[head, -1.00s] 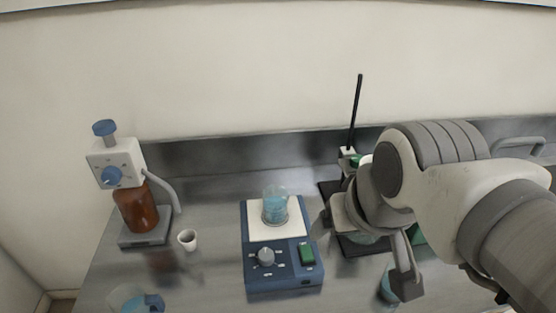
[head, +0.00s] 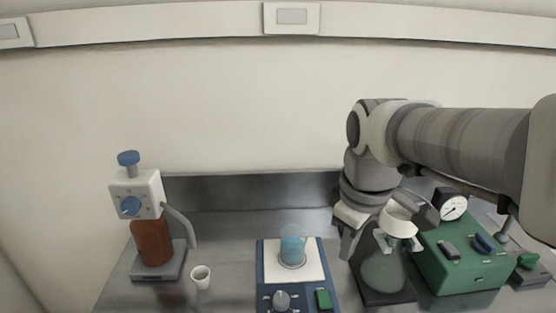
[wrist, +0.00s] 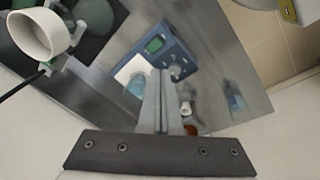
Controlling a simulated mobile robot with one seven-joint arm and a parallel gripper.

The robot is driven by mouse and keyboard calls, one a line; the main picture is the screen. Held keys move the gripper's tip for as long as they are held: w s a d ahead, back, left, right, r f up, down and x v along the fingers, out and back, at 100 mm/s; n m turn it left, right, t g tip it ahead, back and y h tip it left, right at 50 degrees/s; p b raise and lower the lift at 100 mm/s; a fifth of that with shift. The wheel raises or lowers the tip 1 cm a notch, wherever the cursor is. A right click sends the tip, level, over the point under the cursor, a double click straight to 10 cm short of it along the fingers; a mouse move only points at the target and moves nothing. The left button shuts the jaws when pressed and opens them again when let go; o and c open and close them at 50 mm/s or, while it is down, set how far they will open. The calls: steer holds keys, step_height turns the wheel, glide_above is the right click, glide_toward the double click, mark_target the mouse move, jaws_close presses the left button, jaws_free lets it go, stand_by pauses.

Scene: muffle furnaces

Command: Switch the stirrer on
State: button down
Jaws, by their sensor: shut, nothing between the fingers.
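The stirrer (head: 310,275) is a blue box with a white top plate, cut off by the bottom edge of the head view. A beaker of blue liquid (head: 292,246) stands on the plate. On its front panel are a grey knob (head: 281,299) and a green switch (head: 323,299); I cannot tell the switch's position. In the wrist view the stirrer (wrist: 178,56) lies beyond my fingers, with the green switch (wrist: 154,45) uncovered. My gripper (head: 345,255) is shut and empty, above and to the right of the stirrer, apart from it.
Right of the stirrer stands a flask (head: 383,272) with a white funnel (head: 400,221), close to my gripper. A green box (head: 462,258) with a gauge (head: 453,205) is farther right. A brown dispenser bottle (head: 152,241) and small white cup (head: 201,277) stand left. Bench between cup and stirrer is clear.

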mark_target(325, 303)
steer(key=w+f+n+g+b, duration=0.2)
steer(key=w+f+n+g, duration=0.1)
steer(key=w+f+n, duration=0.5)
steer(key=shift+w+f+n+g, duration=0.3)
steer(key=shift+n+g, duration=0.1)
steer(key=shift+n, duration=0.4)
steer(key=f+b, duration=0.1)
steer(key=f, duration=0.3)
steer(key=s+f, duration=0.1)
steer(key=f, duration=0.4)
steer(key=s+f+b, duration=0.1)
steer(key=f, duration=0.3)
steer(key=shift+f+b, duration=0.3)
steer(key=shift+f, duration=0.05)
steer(key=shift+s+f+t+b, duration=0.15)
steer(key=shift+f+t+b, duration=0.3)
steer(key=shift+b, duration=0.35)
steer(key=shift+r+p, duration=0.2)
steer(key=shift+p, duration=0.15)
